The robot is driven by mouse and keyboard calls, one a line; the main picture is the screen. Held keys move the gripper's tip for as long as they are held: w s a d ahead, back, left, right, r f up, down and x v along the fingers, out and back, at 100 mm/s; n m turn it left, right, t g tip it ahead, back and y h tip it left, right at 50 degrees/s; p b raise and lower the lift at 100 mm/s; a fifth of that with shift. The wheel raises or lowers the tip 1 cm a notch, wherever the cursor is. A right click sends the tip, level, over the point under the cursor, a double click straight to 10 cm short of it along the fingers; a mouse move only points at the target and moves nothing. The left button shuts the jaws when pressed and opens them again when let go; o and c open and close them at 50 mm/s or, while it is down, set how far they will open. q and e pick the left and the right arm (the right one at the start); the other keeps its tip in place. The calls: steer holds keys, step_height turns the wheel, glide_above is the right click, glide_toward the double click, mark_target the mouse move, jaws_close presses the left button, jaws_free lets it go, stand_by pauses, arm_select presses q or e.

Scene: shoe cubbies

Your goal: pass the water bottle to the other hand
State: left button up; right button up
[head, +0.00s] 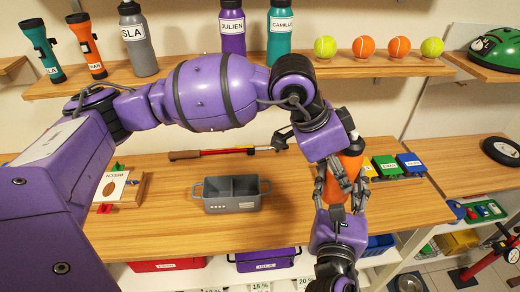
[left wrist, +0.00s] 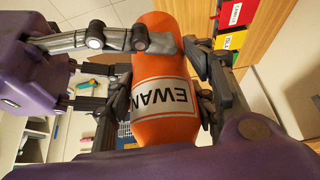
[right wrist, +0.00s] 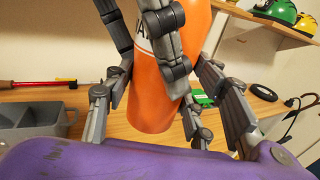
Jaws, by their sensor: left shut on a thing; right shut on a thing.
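The water bottle (head: 352,166) is orange with a white label and hangs in the air between my two grippers, in front of the middle shelf. In the left wrist view the bottle (left wrist: 165,125) shows the name EWAN on its label. My left gripper (head: 340,152) comes from above and has its fingers closed around the bottle. My right gripper (head: 341,182) comes from below and has its fingers around the bottle too. In the right wrist view the bottle (right wrist: 152,95) sits between the grey fingers, its label partly hidden.
A grey two-part caddy (head: 236,204) stands on the middle shelf (head: 285,220), left of the grippers. Coloured name-tagged boxes (head: 398,165) are close on the right. The upper shelf (head: 180,86) holds flashlights, other bottles and several balls. My left arm passes before it.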

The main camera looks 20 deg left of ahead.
arm_select(q)
steer(key=o, duration=1.7)
steer(key=shift+d+r, duration=0.15)
steer(key=shift+d, duration=0.05)
steer(key=shift+o, duration=0.2)
steer(key=shift+a, duration=0.1)
